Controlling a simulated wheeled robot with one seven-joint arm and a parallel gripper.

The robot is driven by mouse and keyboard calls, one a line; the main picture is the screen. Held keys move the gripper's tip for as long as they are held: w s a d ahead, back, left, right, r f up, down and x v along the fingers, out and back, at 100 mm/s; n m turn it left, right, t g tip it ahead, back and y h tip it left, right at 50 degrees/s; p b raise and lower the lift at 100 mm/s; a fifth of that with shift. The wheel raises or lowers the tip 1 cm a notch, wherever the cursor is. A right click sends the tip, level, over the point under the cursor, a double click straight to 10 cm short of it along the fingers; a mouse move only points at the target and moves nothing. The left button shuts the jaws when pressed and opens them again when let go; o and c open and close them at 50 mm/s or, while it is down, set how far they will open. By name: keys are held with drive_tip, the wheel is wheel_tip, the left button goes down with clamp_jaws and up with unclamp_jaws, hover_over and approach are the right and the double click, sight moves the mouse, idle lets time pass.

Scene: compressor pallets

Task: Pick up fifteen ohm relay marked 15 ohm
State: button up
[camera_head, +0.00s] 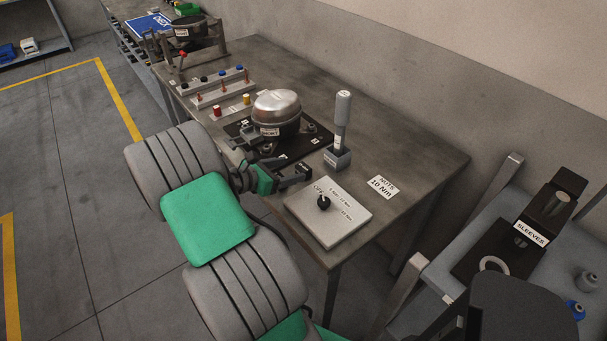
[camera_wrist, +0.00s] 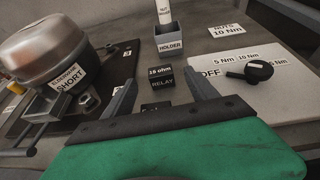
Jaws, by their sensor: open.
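The relay is a small black block (camera_wrist: 161,82) with labels reading "15 ohm" and "RELAY"; it stands on the table in the wrist view. My gripper (camera_wrist: 163,97) is open, with one finger on each side of the relay in that picture and no contact visible. Another small dark label shows below the relay, partly hidden by my gripper. In the head view, my gripper (camera_head: 286,175) is low over the table between the compressor (camera_head: 276,112) and the grey control box (camera_head: 328,211); the relay is hard to make out there.
A holder (camera_wrist: 168,42) with an upright grey-handled tool stands just behind the relay. The compressor, on a dark plate, is close on the left and the control box with its black knob is close on the right. A "NUTS 10 Nm" card (camera_head: 382,187) lies farther right.

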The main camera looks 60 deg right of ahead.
sight(303, 167)
drive_tip(key=x, duration=0.5)
drive_tip(key=shift+f, duration=0.15)
drive_tip(key=shift+c, duration=0.6)
drive_tip(key=c, duration=1.3)
